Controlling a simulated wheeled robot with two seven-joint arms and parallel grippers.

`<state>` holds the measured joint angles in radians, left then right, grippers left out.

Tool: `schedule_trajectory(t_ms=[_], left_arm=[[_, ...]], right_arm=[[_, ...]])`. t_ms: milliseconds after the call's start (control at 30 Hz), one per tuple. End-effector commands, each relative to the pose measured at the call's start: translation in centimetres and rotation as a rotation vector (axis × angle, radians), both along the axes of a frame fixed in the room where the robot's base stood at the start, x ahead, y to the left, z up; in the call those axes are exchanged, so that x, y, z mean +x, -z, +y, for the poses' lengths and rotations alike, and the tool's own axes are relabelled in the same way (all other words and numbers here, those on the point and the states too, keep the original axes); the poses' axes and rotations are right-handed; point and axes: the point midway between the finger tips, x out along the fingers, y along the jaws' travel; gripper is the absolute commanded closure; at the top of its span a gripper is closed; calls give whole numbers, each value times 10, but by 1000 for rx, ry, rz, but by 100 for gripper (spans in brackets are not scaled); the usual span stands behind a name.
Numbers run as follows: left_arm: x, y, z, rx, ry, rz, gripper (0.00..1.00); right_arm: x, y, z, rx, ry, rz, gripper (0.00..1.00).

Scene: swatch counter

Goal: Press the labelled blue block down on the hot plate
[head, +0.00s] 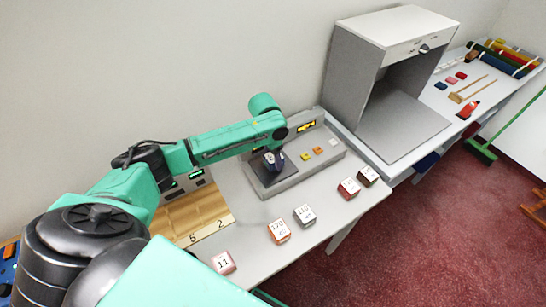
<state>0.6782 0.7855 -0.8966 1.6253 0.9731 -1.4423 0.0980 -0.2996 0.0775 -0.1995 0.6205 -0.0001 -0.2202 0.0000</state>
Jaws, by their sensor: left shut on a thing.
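The hot plate (261,180) is a dark square pad on a grey bench unit, left of its small buttons. My left arm reaches in from the left, and my left gripper (273,157) points down over the plate. It is shut on a small dark blue block (275,166), mostly hidden by the fingers. The block is at the plate; whether it touches the surface is too small to tell. Its label cannot be read. My right gripper is not in view.
The grey unit (295,178) has yellow and orange buttons and a lit display. Several labelled blocks, including a pink one (223,263), an orange one (279,231) and a grey one (305,215), stand along the front. A wooden board (212,203) lies left; a grey open cabinet (358,80) stands right.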

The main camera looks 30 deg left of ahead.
Motion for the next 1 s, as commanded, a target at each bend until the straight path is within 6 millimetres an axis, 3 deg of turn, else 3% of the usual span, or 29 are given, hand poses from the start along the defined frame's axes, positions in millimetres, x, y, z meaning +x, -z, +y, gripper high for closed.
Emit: schedule_trajectory(t_ms=[33,467,700,1000], left_arm=[[0,-11,0,-1,0,-1,96],[0,-47,0,-1,0,-1,96],[0,-63,0,-1,0,-1,96],[0,-63,0,0,0,0,96]], right_arm=[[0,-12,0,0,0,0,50],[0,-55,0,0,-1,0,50],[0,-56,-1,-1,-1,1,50],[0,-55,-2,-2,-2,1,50]])
